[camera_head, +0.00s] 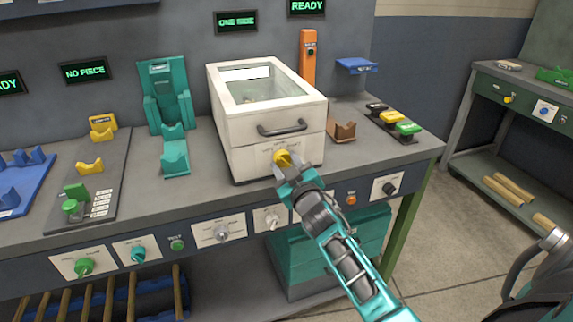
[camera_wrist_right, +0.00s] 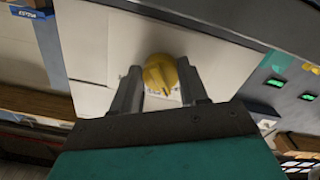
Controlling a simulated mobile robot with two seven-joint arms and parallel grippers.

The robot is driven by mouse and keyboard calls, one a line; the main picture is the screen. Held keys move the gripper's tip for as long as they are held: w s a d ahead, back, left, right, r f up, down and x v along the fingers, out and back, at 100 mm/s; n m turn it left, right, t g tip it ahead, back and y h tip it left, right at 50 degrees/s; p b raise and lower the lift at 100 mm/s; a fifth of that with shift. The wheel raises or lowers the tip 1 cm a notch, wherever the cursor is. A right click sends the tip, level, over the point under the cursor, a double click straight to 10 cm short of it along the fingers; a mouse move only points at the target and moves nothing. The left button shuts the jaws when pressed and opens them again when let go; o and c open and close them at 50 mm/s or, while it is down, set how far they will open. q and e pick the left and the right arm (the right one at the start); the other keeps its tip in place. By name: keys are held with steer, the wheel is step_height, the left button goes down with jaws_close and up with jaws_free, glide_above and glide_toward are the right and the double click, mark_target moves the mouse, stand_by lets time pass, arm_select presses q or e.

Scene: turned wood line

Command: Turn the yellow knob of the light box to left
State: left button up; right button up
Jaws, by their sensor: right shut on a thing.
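The light box (camera_head: 250,155) is a white box with a glass lid and a dark handle, standing on the grey bench. Its yellow knob (camera_head: 283,157) is on the lower front face, and it also shows in the right wrist view (camera_wrist_right: 159,74). My right gripper (camera_head: 286,166) reaches the knob from the front, with one finger on each side of it. It is shut on the knob and partly hides it in the head view. In the right wrist view the knob's raised grip looks slanted. My left gripper is not in view.
A brown holder (camera_head: 341,131) and a row of black, yellow and green buttons (camera_head: 393,117) are right of the box. A teal stand (camera_head: 167,97) is to its left.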

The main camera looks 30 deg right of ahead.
steer(key=shift+n, duration=1.2)
steer(key=o, duration=1.1)
steer(key=shift+c, duration=0.2)
steer(key=v, duration=1.3)
steer(key=shift+d, duration=0.1)
steer(key=s+a+f+m+g+y, duration=0.1)
steer(key=s+a+f+g+y, duration=0.2)
steer(key=s+a+f, duration=0.3)
steer(key=s+a+f+m+g+y, duration=0.1)
steer(key=s+a+f+g+y, duration=0.2)
steer(key=s+a+f, duration=0.4)
step_height(320, 180, down, 5)
steer(key=shift+a+f+g+y, duration=0.1)
steer(key=shift+a+g+y, duration=0.2)
steer(key=shift+a, duration=0.5)
